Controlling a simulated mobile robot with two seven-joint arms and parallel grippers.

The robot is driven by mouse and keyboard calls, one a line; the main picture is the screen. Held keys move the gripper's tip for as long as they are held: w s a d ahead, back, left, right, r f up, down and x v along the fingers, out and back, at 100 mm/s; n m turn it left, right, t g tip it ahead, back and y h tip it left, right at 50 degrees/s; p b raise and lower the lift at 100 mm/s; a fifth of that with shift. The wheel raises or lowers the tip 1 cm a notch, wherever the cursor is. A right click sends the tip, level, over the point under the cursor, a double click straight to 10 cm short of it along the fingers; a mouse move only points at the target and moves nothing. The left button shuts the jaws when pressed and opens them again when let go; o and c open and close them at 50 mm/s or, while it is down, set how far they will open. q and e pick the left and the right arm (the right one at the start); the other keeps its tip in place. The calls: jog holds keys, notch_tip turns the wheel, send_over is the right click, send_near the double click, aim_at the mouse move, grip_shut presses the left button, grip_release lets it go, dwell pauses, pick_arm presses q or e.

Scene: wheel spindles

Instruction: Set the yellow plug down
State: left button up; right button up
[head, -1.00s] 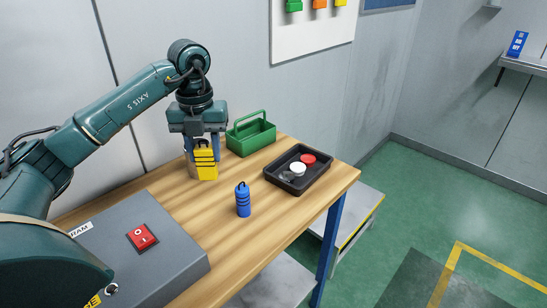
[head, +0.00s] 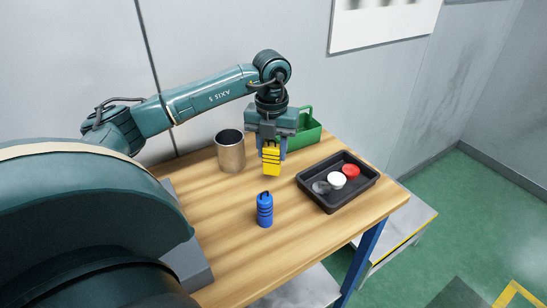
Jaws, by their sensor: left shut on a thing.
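My left gripper (head: 271,149) is shut on the yellow plug (head: 272,162), a yellow block with dark bands. It holds the plug upright over the back part of the wooden table (head: 225,235), between a metal cup and a black tray. Whether the plug's bottom touches the tabletop I cannot tell. The gripper fingers hide the sides of its upper part. My right gripper is not in the view.
The metal cup (head: 231,155) stands left of the plug. A blue plug (head: 265,210) stands in front. The black tray (head: 325,204) on the right holds white, red and grey discs. A green toolbox (head: 308,131) is behind. The table's front middle is clear.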

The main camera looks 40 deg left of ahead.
aim_at(272, 158)
pick_arm(q)
jog(key=shift+f, duration=1.5)
jog(key=shift+f, duration=0.1)
jog(key=o, duration=1)
notch_tip(272, 158, up, 12)
jog(key=shift+r, duration=0.1)
